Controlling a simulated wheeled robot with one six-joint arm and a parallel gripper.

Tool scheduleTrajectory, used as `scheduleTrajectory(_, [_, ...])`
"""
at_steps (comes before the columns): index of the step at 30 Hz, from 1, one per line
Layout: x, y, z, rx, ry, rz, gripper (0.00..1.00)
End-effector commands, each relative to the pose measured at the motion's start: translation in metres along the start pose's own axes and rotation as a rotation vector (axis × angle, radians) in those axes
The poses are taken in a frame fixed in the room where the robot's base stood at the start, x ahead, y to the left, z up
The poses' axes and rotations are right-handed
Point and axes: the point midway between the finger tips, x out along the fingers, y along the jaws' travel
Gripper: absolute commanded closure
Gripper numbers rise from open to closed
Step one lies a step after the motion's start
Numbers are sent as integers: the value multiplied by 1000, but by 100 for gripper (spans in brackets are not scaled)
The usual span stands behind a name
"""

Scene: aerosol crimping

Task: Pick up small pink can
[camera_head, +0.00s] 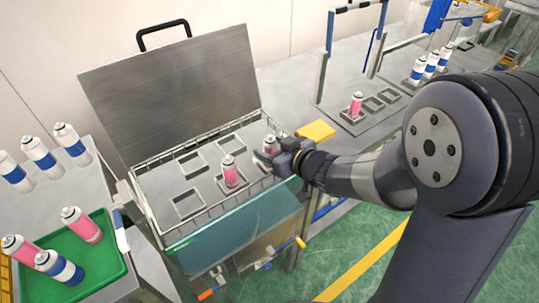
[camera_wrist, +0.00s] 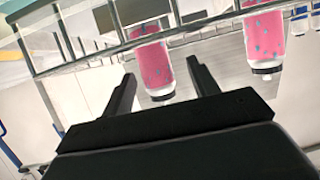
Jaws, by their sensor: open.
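Two small pink cans with white tops stand in the open metal machine in the head view: one pink can (camera_head: 230,172) near the middle and another pink can (camera_head: 269,143) at the right, partly hidden by my gripper. My gripper (camera_head: 264,158) is at the right-hand can. In the wrist view, which looks upside down, the open fingers (camera_wrist: 160,75) lie either side of one pink can (camera_wrist: 154,62) as seen from the camera. I cannot tell whether they touch it. A second pink can (camera_wrist: 263,38) is to the right, outside the fingers.
A wire rail (camera_head: 215,205) borders the machine's front; its lid (camera_head: 170,90) stands open. A green tray (camera_head: 110,275) at lower left holds pink cans and a blue-white can. More blue-white cans (camera_head: 40,155) stand behind it. Another pink can (camera_head: 356,105) sits in a fixture at right.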

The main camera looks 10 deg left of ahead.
Motion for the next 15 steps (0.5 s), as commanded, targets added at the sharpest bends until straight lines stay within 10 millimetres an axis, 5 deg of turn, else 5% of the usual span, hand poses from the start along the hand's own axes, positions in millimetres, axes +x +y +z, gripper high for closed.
scheduleTrajectory(7, [31,2,4,-1,-1,-2,43])
scheduleTrajectory(15, [37,2,3,-1,0,-1,43])
